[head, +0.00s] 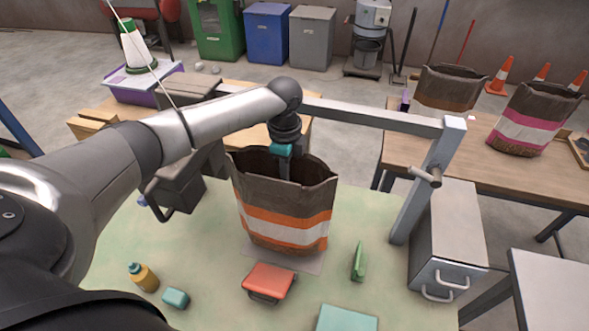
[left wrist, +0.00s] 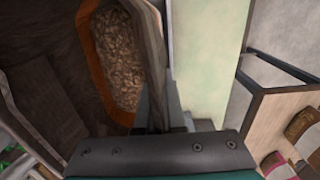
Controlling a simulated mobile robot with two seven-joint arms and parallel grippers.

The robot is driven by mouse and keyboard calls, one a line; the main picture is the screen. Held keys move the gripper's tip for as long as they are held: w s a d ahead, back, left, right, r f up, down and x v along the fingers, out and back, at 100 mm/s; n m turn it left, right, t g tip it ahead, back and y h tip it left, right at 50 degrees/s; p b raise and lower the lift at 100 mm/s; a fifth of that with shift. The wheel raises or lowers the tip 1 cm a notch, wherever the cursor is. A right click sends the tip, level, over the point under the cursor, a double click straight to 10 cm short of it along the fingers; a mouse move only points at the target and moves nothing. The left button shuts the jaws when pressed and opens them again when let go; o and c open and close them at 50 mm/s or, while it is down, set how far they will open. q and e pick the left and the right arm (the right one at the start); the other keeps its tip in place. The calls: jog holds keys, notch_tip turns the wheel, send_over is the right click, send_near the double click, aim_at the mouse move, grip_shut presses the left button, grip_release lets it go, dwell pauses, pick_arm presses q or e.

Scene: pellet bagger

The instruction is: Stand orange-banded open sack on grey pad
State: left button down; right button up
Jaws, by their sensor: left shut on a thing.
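The orange-banded open sack (head: 285,228) is brown paper with orange and white bands. It is upright in the middle of the green table. The grey pad (head: 305,263) shows at the sack's front lower edge; most of it is hidden by the sack. I cannot tell whether the base rests fully on it. My left gripper (head: 284,172) comes down from above and is shut on the sack's rim. In the left wrist view the pinched rim (left wrist: 152,50) runs between the fingers, with tan pellets (left wrist: 120,65) inside the sack. My right gripper is not in view.
A metal frame (head: 405,195) with a post and crossbar stands right of and behind the sack. A pink-banded sack (head: 530,125) stands on the right table.

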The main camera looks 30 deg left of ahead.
pick_arm(q)
jog(key=shift+w+f+b, duration=0.15)
jog(key=shift+f+b, duration=1.15)
jog(key=shift+b, duration=0.2)
jog(key=shift+f+b, duration=0.45)
jog(key=shift+f, duration=0.7)
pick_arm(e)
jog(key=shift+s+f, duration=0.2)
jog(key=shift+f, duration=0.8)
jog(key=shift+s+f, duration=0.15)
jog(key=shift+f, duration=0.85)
pick_arm(q)
jog(key=shift+f, duration=0.4)
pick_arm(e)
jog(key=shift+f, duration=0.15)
pick_arm(q)
jog(key=c, duration=0.9)
grip_release()
jog(key=shift+f, duration=0.2)
jog(key=shift+c, duration=0.2)
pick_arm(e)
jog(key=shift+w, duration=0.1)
pick_arm(q)
jog(key=shift+r, duration=0.1)
